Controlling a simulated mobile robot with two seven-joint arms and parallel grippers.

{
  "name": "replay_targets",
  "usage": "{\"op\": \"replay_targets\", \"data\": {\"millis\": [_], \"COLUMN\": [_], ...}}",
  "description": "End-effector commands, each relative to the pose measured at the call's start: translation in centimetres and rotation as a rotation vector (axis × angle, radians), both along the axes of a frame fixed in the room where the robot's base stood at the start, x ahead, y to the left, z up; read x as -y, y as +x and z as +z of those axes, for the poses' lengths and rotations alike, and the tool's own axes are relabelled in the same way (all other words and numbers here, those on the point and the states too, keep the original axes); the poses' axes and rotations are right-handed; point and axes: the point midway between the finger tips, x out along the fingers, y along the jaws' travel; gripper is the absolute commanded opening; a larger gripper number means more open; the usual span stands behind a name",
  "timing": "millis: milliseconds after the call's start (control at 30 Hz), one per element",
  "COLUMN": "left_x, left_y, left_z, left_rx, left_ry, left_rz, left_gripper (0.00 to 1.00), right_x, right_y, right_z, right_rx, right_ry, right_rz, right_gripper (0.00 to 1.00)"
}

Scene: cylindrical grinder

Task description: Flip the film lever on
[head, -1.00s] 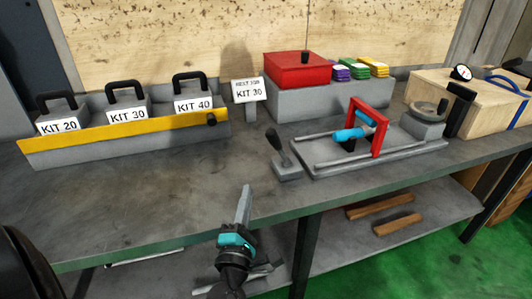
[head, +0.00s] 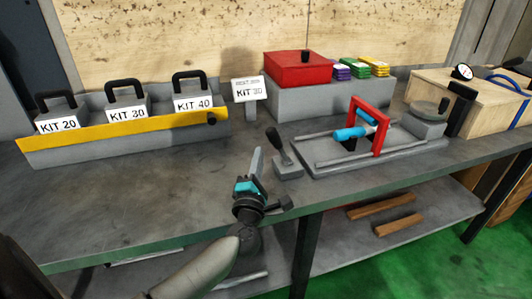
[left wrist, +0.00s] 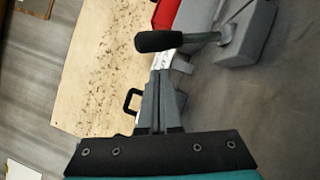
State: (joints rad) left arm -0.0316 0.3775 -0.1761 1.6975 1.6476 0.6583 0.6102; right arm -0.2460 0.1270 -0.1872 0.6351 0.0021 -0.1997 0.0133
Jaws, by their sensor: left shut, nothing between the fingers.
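The film lever (head: 277,146) is a black-handled lever on a small grey base block (head: 288,170) at the front middle of the bench. Its handle leans to the left in the head view. In the left wrist view the black handle (left wrist: 165,41) lies just beyond the fingertips, with its grey base at the upper right. My left gripper (head: 257,152) is shut and empty, its fingers pointing up just left of the lever. In the left wrist view its closed fingers (left wrist: 161,78) end near the handle; I cannot tell whether they touch. My right gripper is not in view.
A grey fixture with a red frame (head: 383,130) stands right of the lever. A yellow-fronted rack (head: 130,138) with several kit blocks is at the left. A red box (head: 297,72) and a KIT 30 sign (head: 249,90) stand behind. The bench's front left surface (head: 120,195) is clear.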

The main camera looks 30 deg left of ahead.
Motion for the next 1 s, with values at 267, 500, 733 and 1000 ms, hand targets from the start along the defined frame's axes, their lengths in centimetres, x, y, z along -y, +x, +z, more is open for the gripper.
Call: {"op": "replay_targets", "data": {"millis": [267,500,733,1000], "left_x": [0.8,0.8,0.8,1.0], "left_y": [2.0,2.1,2.1,2.4], "left_z": [1.0,1.0,1.1,1.6], "left_rx": [0.001,-0.001,-0.002,-0.032], "left_ry": [-0.001,-0.001,0.001,0.026], "left_rz": [0.001,0.002,0.002,0.003], "left_gripper": [0.0,0.0,0.0,0.0], "right_x": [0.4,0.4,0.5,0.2], "right_y": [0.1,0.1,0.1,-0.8], "right_z": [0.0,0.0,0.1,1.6], "right_rx": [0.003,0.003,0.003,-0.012], "right_ry": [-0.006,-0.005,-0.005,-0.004], "right_rz": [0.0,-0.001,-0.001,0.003], "right_gripper": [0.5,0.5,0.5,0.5]}}
